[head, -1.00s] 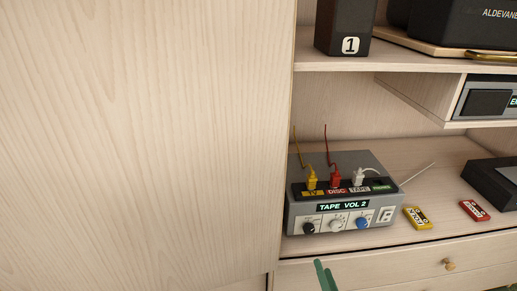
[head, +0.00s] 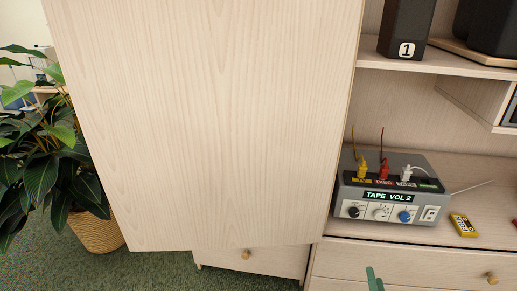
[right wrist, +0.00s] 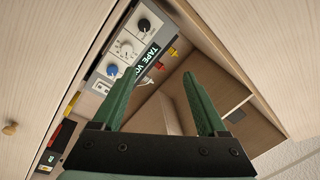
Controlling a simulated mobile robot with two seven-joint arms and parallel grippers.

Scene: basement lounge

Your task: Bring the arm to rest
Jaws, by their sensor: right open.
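My right gripper (head: 374,280) shows only as green fingertips at the bottom edge of the head view, in front of the drawer and below the grey switch box (head: 390,187). In the right wrist view both green fingers (right wrist: 163,85) are spread apart with nothing between them. The switch box, with its "TAPE VOL 2" display and three knobs, shows beyond the fingers there (right wrist: 128,45). Yellow, red and white plugs stand in its top. The gripper appears clear of the box. My left gripper is not in view.
A tall pale wood panel (head: 205,120) fills the middle of the head view. A potted plant (head: 50,165) stands on green carpet at left. A yellow cassette (head: 463,226) lies right of the box. A black speaker marked 1 (head: 405,28) stands on the shelf above.

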